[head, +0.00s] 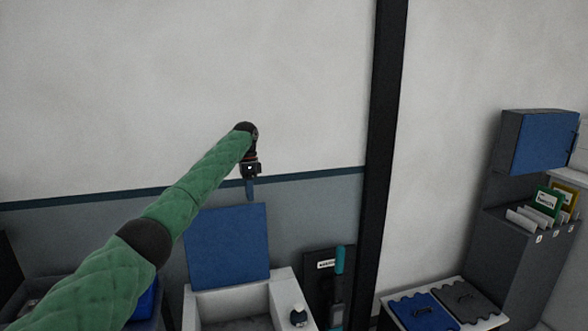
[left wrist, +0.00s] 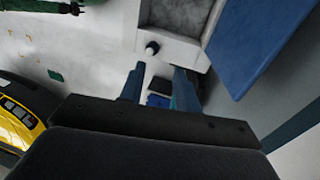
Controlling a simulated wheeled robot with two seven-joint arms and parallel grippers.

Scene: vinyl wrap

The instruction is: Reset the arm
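My left arm, in a green quilted sleeve, reaches up from the lower left in the head view. My left gripper (head: 250,188) hangs at its end with the fingers pointing down, in front of the wall and just above a blue panel (head: 228,245). In the left wrist view the two blue fingers of my left gripper (left wrist: 157,88) stand apart with nothing held between them.
A white open-topped box (head: 235,305) stands below the blue panel. A teal-handled tool (head: 339,262) is right of it. A black post (head: 383,150) runs up the wall.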

